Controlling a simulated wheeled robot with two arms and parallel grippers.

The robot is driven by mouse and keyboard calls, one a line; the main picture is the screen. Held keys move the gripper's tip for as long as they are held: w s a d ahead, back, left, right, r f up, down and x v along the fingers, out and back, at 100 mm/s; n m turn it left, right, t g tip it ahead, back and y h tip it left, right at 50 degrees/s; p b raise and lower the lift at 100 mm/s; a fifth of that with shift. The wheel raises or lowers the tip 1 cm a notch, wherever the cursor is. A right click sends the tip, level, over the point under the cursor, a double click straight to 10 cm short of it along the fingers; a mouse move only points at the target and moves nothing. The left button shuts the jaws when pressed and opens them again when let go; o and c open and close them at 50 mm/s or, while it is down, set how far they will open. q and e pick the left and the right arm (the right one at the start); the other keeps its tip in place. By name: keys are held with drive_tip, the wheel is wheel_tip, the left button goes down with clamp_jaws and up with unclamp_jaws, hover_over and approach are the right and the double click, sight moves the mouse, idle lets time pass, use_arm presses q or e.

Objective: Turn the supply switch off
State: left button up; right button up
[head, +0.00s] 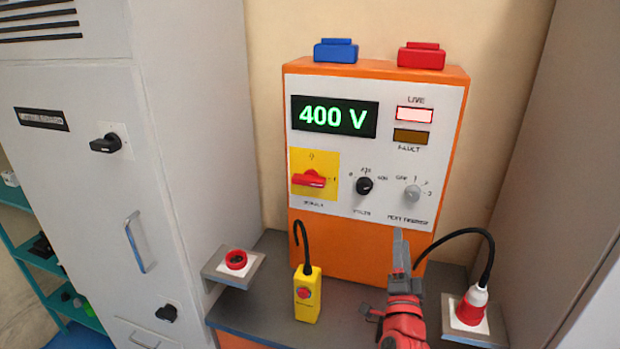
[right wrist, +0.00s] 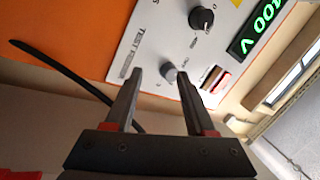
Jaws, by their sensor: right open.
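The supply switch (head: 310,180) is a red rotary handle on a yellow plate, at the lower left of the orange cabinet's white panel. Its handle lies roughly level, toward the "1" mark at the right, with a "0" mark above. The display (head: 334,116) reads 400 V in green, and the LIVE lamp (head: 414,115) is lit pale pink. My right gripper (head: 399,242) is in front of the panel's lower right, below and right of the switch. In the right wrist view its fingers (right wrist: 158,78) are apart, with the grey knob (right wrist: 168,72) seen between them. My left gripper is out of view.
A black knob (head: 364,186) and the grey knob (head: 412,193) sit right of the switch. A yellow pendant (head: 307,294) with a red button stands on the bench below. A red plug (head: 470,304) with black cable is at right, a red socket (head: 236,260) at left.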

drive_tip(key=w+a+r+g+y+p, duration=0.1)
drive_tip(key=w+a+r+g+y, duration=0.1)
drive_tip(key=a+r+y, duration=0.25)
drive_tip(key=n+g+y+p, duration=0.15)
drive_tip(key=g+y, duration=0.25)
drive_tip(key=y, duration=0.4)
approach(311, 184)
drive_tip(key=shift+n+h, duration=0.25)
drive_tip(key=p+x, duration=0.4)
drive_tip(key=x, duration=0.5)
drive_tip(key=shift+a+r, duration=0.1)
drive_tip(key=shift+r, duration=0.05)
drive_tip(key=shift+w+a, duration=0.2)
drive_tip(key=shift+w, duration=0.2)
drive_tip(key=shift+c, duration=0.3)
clamp_jaws()
